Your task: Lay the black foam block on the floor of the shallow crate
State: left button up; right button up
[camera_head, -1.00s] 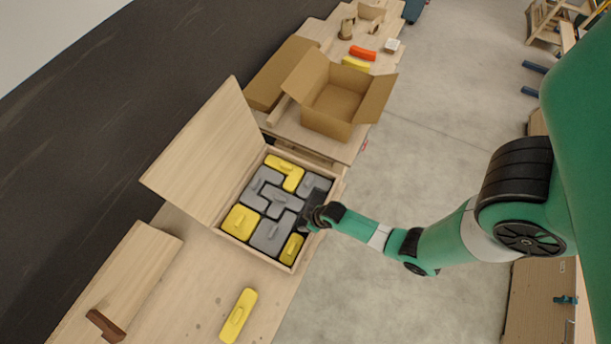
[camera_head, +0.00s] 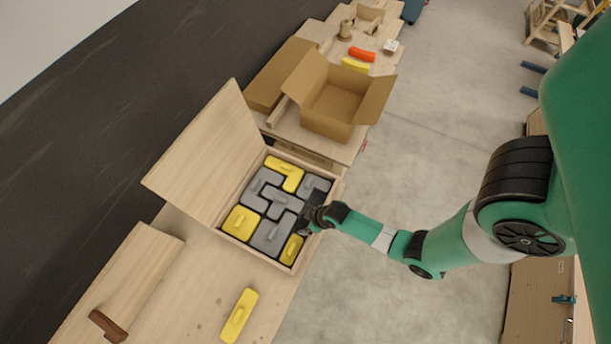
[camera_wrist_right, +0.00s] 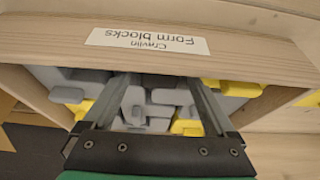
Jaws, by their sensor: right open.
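The shallow wooden crate (camera_head: 223,236) stands on the bench with its lid (camera_head: 205,155) raised at the left. Yellow and grey form blocks fill most of it, with dark gaps between them. I cannot make out a separate black foam block; dark areas near my gripper are hard to tell apart. My right gripper (camera_head: 306,214) is at the crate's right edge, partly hiding a grey block. In the right wrist view the open gripper (camera_wrist_right: 158,82) has its fingers apart above grey blocks (camera_wrist_right: 147,105), beside the labelled crate wall (camera_wrist_right: 40,40). My left gripper is not in view.
A yellow block (camera_head: 238,316) lies on the bench in front of the crate. An open cardboard box (camera_head: 325,122) stands behind it. A brown wooden piece (camera_head: 107,325) lies at the lower left. Clear floor lies to the right of the bench.

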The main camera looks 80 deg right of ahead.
jog(key=d+p+v, duration=0.1)
jog(key=p+v, duration=0.5)
jog(key=v, duration=0.4)
jog(key=shift+a, duration=0.5)
jog(key=shift+s, duration=0.1)
